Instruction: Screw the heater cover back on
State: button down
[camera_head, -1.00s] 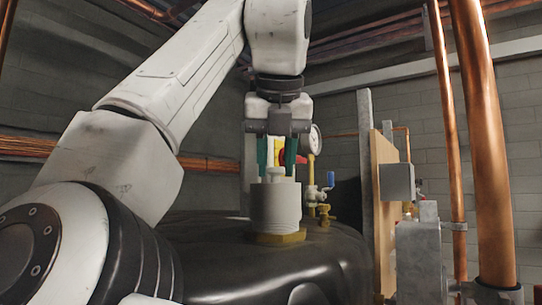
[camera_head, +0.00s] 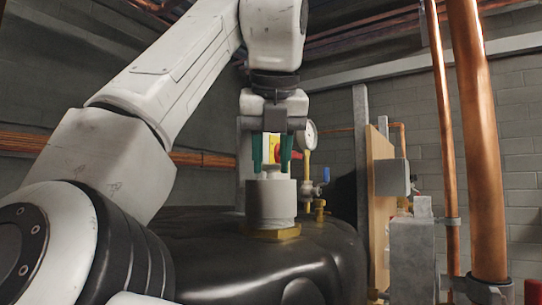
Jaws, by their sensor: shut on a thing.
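The heater cover (camera_head: 271,204) is a pale grey-white cylinder with a narrower knob on top. It stands upright over a brass hex fitting (camera_head: 273,233) on top of the black tank. My gripper (camera_head: 271,166) points straight down above the cover. Its two green-tipped fingers are shut on the cover's knob, one on each side. Any thread between the cover and the brass fitting is hidden.
The black tank (camera_head: 295,268) fills the lower middle. Close behind and right of the cover are a pressure gauge (camera_head: 310,135), a red handle (camera_head: 299,159) and a blue-handled valve (camera_head: 325,176). Thick copper pipes (camera_head: 478,150) and a grey box (camera_head: 413,255) stand at the right.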

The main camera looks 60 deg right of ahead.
jog(key=shift+f, duration=0.5)
dwell(0.4)
jog(key=c, duration=0.7)
grip_release()
jog(key=shift+r, duration=0.1)
